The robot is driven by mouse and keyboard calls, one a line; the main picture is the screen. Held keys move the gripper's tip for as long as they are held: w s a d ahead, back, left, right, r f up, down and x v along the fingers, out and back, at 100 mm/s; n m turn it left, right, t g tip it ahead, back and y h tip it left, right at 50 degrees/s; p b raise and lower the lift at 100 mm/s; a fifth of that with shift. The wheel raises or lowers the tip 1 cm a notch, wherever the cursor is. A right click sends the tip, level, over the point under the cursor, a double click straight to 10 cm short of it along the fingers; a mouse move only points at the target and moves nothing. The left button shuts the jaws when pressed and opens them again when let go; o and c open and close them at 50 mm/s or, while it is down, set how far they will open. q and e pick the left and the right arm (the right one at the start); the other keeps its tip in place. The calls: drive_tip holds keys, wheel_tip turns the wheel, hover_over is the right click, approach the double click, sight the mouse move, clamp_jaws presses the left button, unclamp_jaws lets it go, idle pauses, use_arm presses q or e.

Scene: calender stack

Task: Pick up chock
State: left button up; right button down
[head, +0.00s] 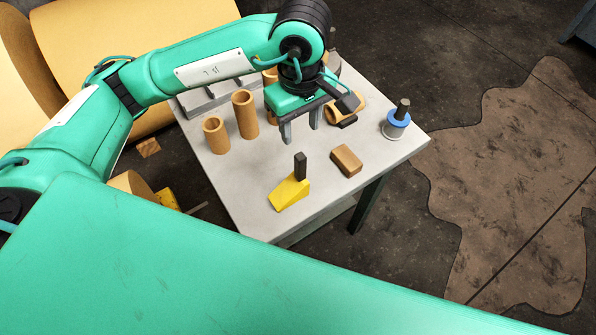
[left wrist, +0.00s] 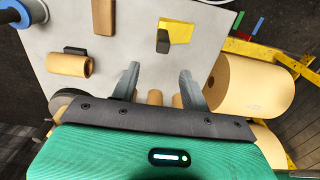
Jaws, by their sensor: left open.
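The chock (head: 289,193) is a yellow wedge with a dark upright handle (head: 300,166). It sits on the grey table near its front edge. It also shows in the left wrist view (left wrist: 177,30), beyond the fingertips and a little right of centre. My left gripper (head: 300,136) is open and empty above the table, behind the chock and apart from it. In the left wrist view its two fingers (left wrist: 159,76) are spread with nothing between the tips. My right gripper is not in view.
The table (head: 245,185) also holds a brown block (head: 346,160) right of the chock, a blue-ringed spool (head: 396,122) at the right corner and several cardboard tubes (head: 216,135) at the left and back. The tabletop around the chock is clear.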

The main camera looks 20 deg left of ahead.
sight(300, 155)
use_arm(q)
drive_tip(key=f, duration=0.3)
drive_tip(key=f+p, duration=0.1)
drive_tip(key=shift+s+f, duration=0.35)
drive_tip(key=shift+w+f, duration=0.2)
drive_tip(key=shift+f, duration=0.8)
drive_tip(key=shift+s+f+p, duration=0.1)
drive_tip(key=shift+f+p, duration=0.25)
drive_tip(key=shift+f, duration=0.35)
wheel_tip(300, 155, down, 3)
drive_tip(key=shift+f+p, duration=0.1)
drive_tip(key=shift+p, duration=0.9)
drive_tip(key=shift+f, duration=0.55)
clamp_jaws()
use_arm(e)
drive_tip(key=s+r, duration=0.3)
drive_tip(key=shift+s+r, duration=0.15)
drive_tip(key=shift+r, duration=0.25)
